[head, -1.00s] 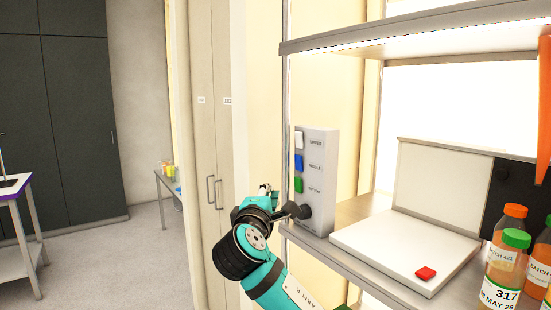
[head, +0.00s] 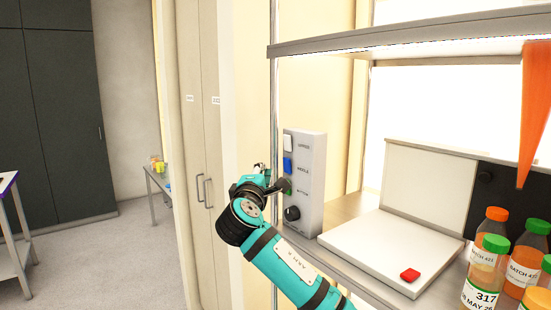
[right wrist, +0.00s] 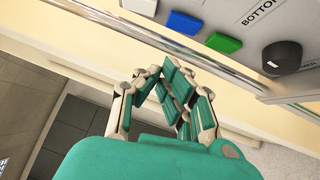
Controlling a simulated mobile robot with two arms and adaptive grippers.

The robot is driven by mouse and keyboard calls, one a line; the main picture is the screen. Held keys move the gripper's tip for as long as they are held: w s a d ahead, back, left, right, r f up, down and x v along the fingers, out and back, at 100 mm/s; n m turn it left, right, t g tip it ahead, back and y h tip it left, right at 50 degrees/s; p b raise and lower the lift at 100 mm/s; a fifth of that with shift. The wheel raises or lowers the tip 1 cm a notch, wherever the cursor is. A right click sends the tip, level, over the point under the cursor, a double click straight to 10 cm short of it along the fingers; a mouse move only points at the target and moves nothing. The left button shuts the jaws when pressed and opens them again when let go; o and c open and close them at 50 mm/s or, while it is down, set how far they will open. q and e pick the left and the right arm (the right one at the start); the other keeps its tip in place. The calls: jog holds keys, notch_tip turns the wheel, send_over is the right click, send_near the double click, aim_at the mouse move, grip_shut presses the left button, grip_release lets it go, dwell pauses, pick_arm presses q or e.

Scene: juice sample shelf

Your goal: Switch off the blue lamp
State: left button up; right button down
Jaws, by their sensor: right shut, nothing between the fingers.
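A grey control box (head: 312,175) on the shelf's left side carries a white switch (head: 287,143), a blue switch (head: 287,164) and a green switch, above a black knob (head: 292,213). My right arm partly hides the green switch in the head view. The right wrist view shows the blue switch (right wrist: 185,24), green switch (right wrist: 224,42) and knob (right wrist: 282,57). My right gripper (right wrist: 165,76) is shut and empty. In that view its fingertips appear below the switches, apart from them. No lamp glowing blue shows. My left gripper is out of view.
A metal post (head: 274,100) stands at the shelf's left front edge, close to my right gripper. A white board (head: 385,248) with a red button (head: 410,275) lies right of the box. Several juice bottles (head: 484,270) stand at the right.

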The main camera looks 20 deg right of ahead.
aim_at(287, 166)
jog(key=w+d+p, duration=0.2)
jog(key=d, duration=0.1)
jog(key=shift+w+d+r, duration=0.15)
jog(key=shift+w+r, duration=0.25)
jog(key=shift+w+d, duration=0.1)
jog(key=shift+d, duration=0.6)
jog(key=shift+a+f, duration=0.1)
jog(key=shift+a, duration=0.05)
jog(key=shift+w+d+r+m+g+p, duration=0.1)
jog(key=shift+d+r+m+g+p, duration=0.2)
jog(key=shift+p, duration=0.3)
